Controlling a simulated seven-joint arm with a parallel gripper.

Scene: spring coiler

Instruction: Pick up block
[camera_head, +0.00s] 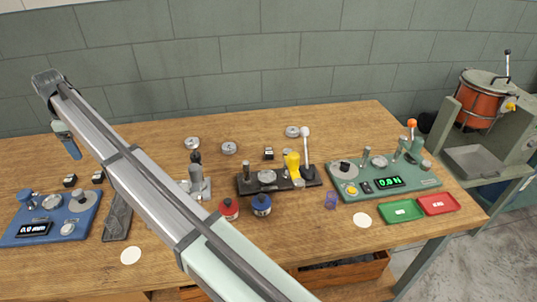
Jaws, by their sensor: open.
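No single thing is clearly the block. Small dark block-like pieces with pale faces lie on the bench: one at the left (70,180), another beside it (98,177), and one near the middle (268,153). A small purple block-like piece (331,199) lies right of centre, in front of the green device. My arm crosses the picture from the bottom to the upper left. What appears to be part of my gripper (70,146) shows below the arm's far end, mostly hidden. It is open, apart from the pieces on the bench, and I see nothing held.
A blue gauge (28,230) stands at the left and a black lever device (252,187) in the middle. A green device (411,181) has green (400,210) and red (438,204) trays in front.

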